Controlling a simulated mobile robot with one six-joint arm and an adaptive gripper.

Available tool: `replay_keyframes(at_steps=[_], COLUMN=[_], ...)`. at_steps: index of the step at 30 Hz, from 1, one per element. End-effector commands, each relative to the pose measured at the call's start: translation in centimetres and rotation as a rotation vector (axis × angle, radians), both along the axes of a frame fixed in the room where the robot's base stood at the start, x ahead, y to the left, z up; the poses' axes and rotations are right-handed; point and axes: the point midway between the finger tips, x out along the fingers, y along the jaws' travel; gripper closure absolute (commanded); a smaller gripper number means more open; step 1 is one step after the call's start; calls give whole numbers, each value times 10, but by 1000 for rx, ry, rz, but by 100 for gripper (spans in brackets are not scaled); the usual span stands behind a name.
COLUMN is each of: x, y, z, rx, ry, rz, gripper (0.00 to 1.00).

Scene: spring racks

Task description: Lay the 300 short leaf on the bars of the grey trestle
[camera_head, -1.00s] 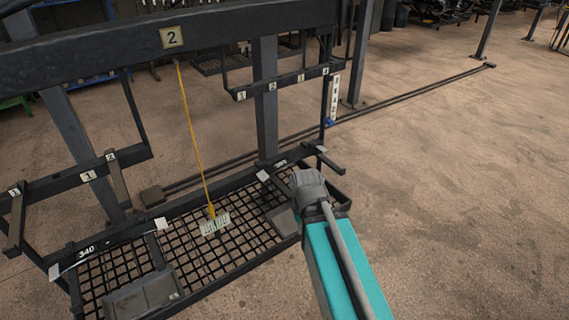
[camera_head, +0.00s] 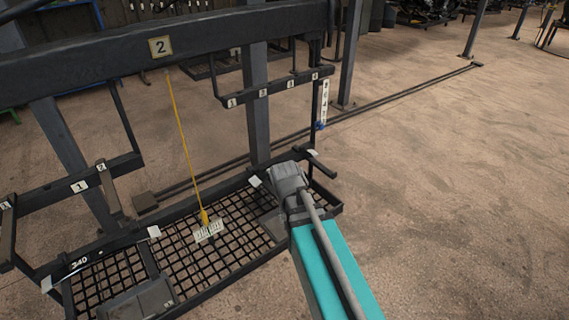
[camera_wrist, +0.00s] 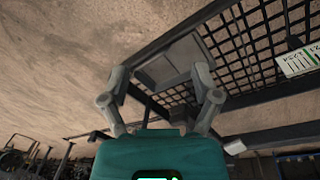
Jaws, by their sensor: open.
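No leaf marked 300 and no grey trestle can be made out in either view. A dark spring rack (camera_head: 215,27) stands at left, with a mesh tray (camera_head: 185,265) low down. A label reading 340 (camera_head: 79,263) is on its lower left bar. My gripper (camera_wrist: 160,75) is open and empty in the wrist view, its fingers apart over the tray's corner and a flat grey plate (camera_wrist: 180,58). In the head view my wrist is over the tray's right end and hides what is beneath it; the fingers do not show there.
A yellow pointer (camera_head: 185,140) hangs from the beam to a white scale card (camera_head: 208,231). Numbered bars (camera_head: 272,88) stick out at mid height. A second grey plate (camera_head: 138,302) lies in the tray. Floor (camera_head: 450,190) at right is clear.

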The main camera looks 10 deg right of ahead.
Motion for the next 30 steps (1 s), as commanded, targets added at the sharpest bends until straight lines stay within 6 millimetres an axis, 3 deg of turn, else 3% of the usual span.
replay_keyframes(at_steps=[1,11,21,25,30], x=[18,96,181,202,213], y=[2,13,42,53,59], z=[8,44,93,107,116], rx=[-31,-225,-356,-373,-378], ry=[-16,-191,-489,-587,-655], rz=[-45,-379,-703,-786,-842], gripper=[0,0,0,0,0])
